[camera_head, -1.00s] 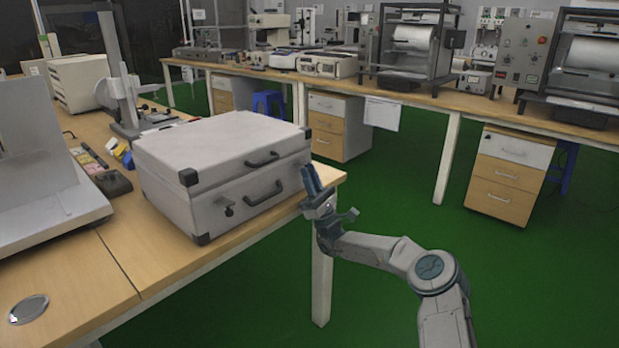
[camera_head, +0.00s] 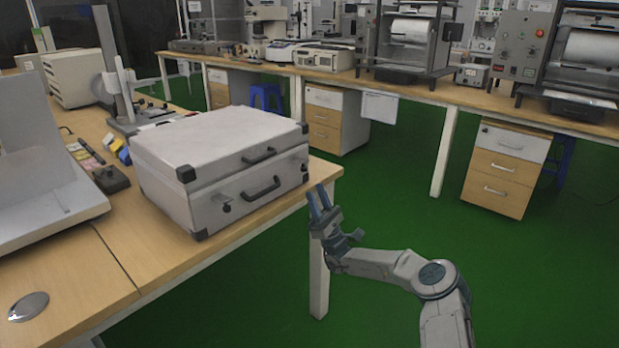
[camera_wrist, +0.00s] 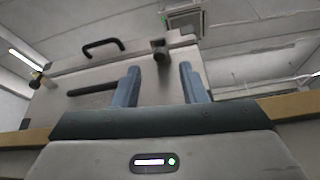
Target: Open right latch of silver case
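The silver case (camera_head: 215,140) lies shut on the wooden table near its right corner, with two dark handles on its front. Its left latch (camera_head: 226,206) shows on the front face. In the wrist view the case (camera_wrist: 68,100) is seen from low down. A dark latch (camera_wrist: 160,50), apparently the right one, appears between and beyond my fingers. My gripper (camera_head: 320,200) is just off the table edge, in front of and below the case's right end. It also shows in the wrist view (camera_wrist: 160,84), fingers apart with nothing between them, apart from the case.
The table's edge (camera_head: 217,247) runs below the case front, close to my gripper. A stand (camera_head: 125,95) and small items are behind and left of the case. Green floor (camera_head: 400,200) is free to the right. A long bench (camera_head: 440,100) with instruments stands at the back.

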